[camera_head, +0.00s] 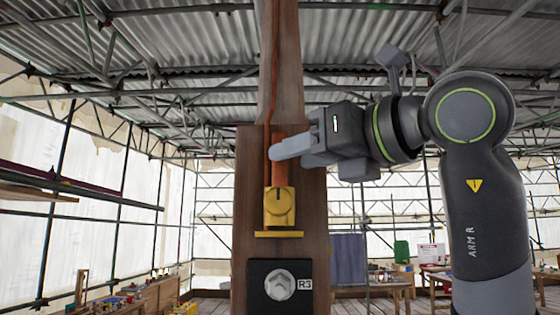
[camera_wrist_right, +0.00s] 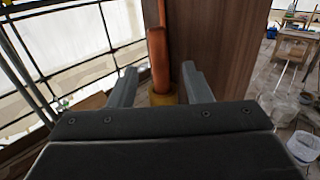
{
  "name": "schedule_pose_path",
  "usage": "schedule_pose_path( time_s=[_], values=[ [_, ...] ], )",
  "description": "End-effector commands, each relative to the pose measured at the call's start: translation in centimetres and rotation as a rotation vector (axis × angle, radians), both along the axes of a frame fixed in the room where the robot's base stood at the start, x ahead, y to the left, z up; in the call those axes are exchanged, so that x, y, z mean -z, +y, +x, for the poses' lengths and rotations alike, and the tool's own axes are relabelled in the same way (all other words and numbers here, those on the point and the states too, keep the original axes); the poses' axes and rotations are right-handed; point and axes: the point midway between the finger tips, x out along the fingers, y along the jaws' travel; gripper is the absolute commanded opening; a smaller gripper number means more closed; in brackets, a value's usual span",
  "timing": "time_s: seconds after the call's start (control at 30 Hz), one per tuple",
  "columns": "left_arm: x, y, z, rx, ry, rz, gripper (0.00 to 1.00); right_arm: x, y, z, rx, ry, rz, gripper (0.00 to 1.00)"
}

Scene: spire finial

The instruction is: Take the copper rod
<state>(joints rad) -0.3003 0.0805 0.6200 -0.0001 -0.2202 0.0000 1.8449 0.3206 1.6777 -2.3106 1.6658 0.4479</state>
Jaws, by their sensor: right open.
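The copper rod (camera_head: 280,174) stands upright in a yellow holder (camera_head: 279,208) on the front of the wooden post. My right gripper (camera_head: 274,153) reaches in from the right, and its fingers cover part of the rod in the head view. In the right wrist view the rod (camera_wrist_right: 159,62) shows between the two spread fingers of my right gripper (camera_wrist_right: 159,72), with a gap on each side. The yellow holder (camera_wrist_right: 163,99) shows below it. The right gripper is open and holds nothing. My left gripper is not in view.
A thin copper strip (camera_head: 273,70) runs up the wooden post (camera_head: 309,215). A black plate with a grey knob (camera_head: 280,285) and an R3 label sits below the holder. Scaffolding surrounds the post. Workbenches (camera_head: 155,290) stand lower left, and a white bucket (camera_wrist_right: 303,146) stands at right in the wrist view.

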Motion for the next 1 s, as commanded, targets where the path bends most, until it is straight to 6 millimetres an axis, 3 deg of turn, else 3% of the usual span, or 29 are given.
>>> schedule_pose_path(
  time_s=[0.13,0.47,0.8,1.0],
  values=[
    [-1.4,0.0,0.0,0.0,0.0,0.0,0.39,-0.3,1.2,1.2,-0.001,0.001,-0.001,0.45],
    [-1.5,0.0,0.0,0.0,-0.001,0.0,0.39,0.0,1.5,1.5,0.001,-0.001,-0.001,0.45],
    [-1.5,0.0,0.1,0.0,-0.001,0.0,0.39,0.0,1.5,1.5,0.001,-0.001,-0.001,0.02],
    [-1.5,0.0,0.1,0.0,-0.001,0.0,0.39,-0.1,1.5,1.5,0.001,-0.003,0.001,0.0]
  ],
)
